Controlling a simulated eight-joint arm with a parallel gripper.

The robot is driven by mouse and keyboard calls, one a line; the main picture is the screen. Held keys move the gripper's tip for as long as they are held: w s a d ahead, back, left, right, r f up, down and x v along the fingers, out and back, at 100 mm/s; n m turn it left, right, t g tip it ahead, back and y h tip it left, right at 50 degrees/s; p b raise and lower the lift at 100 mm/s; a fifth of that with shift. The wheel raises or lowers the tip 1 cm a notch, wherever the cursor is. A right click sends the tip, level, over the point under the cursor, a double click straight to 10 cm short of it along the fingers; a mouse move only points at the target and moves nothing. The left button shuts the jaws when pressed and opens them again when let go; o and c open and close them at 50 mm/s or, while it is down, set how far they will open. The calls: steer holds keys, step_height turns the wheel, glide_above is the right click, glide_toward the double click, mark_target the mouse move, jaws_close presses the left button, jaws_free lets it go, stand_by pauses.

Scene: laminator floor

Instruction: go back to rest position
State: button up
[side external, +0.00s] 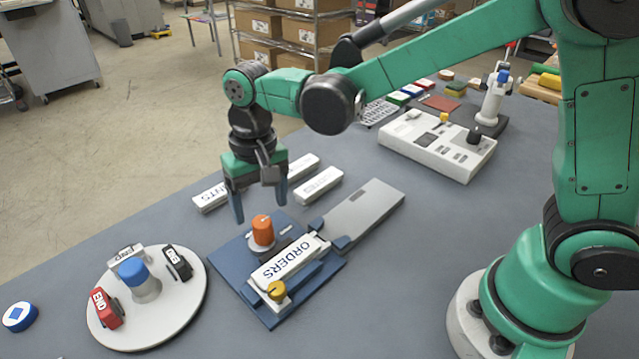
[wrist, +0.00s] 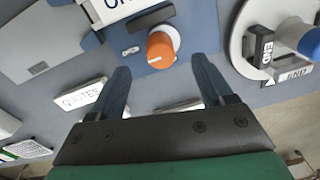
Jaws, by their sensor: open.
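My gripper (side external: 257,203) is open and empty, with its two dark blue fingers pointing down above the table. It hangs above and a little behind the orange knob (side external: 263,230) of the blue fixture (side external: 270,310). In the wrist view my gripper (wrist: 163,85) shows its fingers spread apart, with the orange knob (wrist: 161,48) beyond them and nothing between the tips. A white block marked ORDERS (side external: 290,262) sits on the fixture, beside a yellow knob (side external: 278,291).
A round white turntable (side external: 190,310) with small labelled blocks and a blue knob (side external: 132,270) stands at the left. White label blocks (side external: 318,186) lie behind the fixture. A white machine (side external: 437,145) stands at the back right. Bare table (side external: 400,270) lies right of the fixture.

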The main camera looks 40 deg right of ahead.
steer(key=shift+r, duration=0.45)
steer(key=shift+d+r, duration=0.2)
steer(key=shift+d, duration=0.05)
steer(key=s+d+r+n+t, duration=0.1)
steer(key=s+d+r+t, duration=0.1)
steer(key=d, duration=0.4)
steer(key=s+d+r+n+t, duration=0.1)
steer(key=s+d+r+t, duration=0.1)
steer(key=s+d+t, duration=0.2)
steer(key=shift+s+d+r+t+h, duration=0.3)
steer(key=shift+s+d+t, duration=0.1)
steer(key=shift+s+d, duration=0.4)
steer(key=shift+w, duration=0.1)
